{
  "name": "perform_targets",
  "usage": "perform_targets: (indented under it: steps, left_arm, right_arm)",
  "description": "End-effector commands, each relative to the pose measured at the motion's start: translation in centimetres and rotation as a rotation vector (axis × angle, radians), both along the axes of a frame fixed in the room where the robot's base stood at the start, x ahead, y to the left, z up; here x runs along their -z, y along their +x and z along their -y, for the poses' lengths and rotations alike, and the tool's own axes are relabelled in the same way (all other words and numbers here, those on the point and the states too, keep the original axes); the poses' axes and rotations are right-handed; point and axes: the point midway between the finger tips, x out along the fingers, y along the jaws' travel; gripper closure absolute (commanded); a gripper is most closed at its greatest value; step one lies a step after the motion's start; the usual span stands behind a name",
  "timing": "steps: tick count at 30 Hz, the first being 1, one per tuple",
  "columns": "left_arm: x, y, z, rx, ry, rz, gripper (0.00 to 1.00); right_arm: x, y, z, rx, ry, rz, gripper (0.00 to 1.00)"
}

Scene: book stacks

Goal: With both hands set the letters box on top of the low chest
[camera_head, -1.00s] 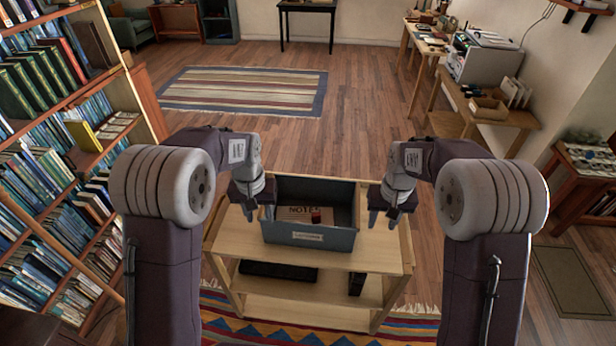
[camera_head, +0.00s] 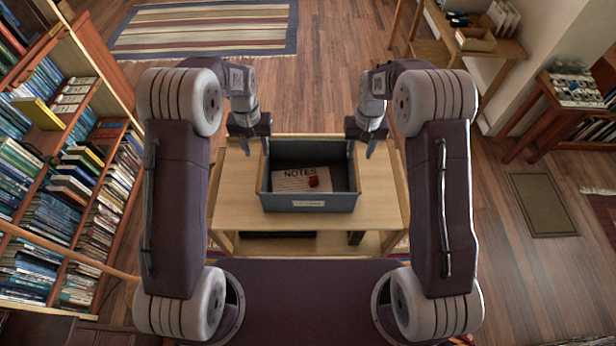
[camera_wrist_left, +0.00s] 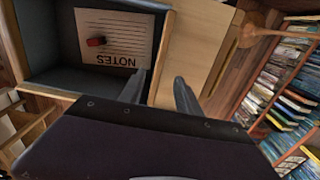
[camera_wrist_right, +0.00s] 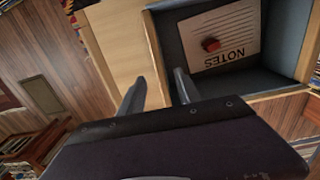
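The letters box (camera_head: 310,202) is an open blue-grey box with a pale label on its front. It stands on a light wooden shelf unit (camera_head: 235,205). A paper reading NOTES and a small red object (camera_head: 314,181) lie inside. My left gripper (camera_head: 254,143) is at the box's left wall, and my right gripper (camera_head: 361,143) is at its right wall. Both are open. In the left wrist view (camera_wrist_left: 160,90) and the right wrist view (camera_wrist_right: 158,92), the fingers are apart, with a side wall of the box between them in the picture. Contact cannot be told.
A dark wooden top (camera_head: 60,328) shows at the bottom left; I cannot tell whether it is the low chest. A full bookcase (camera_head: 75,150) stands close on the left. Open floor with a striped rug (camera_head: 205,28) lies beyond the shelf unit. A mat (camera_head: 542,203) lies right.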

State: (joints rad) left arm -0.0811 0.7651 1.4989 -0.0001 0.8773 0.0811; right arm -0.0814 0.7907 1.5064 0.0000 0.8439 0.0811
Motion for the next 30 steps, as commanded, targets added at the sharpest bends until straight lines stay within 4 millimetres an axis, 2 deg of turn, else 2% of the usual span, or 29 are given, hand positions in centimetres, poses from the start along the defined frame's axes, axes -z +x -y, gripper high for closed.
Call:
perform_targets:
  steps: [5, 12, 16, 21, 29, 30]
  left_arm:
    - [2.1, -0.1, 0.0, 0.0, 0.0, -0.005, 0.6]
    - [6.4, -0.1, 0.0, 0.0, 0.0, -0.003, 0.6]
    - [8.0, -0.1, 0.0, 0.0, 0.0, -0.001, 0.6]
    - [8.9, 0.0, 0.0, 0.0, 0.0, 0.0, 0.6]
    - [8.9, 0.0, 0.0, 0.0, 0.0, 0.001, 0.6]
    - [8.9, 0.0, 0.0, 0.0, 0.0, 0.001, 0.71]
  right_arm:
    - [2.2, -0.1, 0.0, 0.0, 0.0, -0.005, 0.6]
    - [6.4, -0.1, 0.0, 0.0, 0.0, -0.004, 0.6]
    - [8.0, -0.1, 0.0, 0.0, 0.0, -0.003, 0.6]
    - [8.9, -0.1, 0.0, 0.0, 0.0, -0.001, 0.6]
    - [9.0, 0.0, 0.0, 0.0, 0.0, -0.001, 0.6]
    - [9.0, 0.0, 0.0, 0.0, 0.0, 0.0, 0.71]
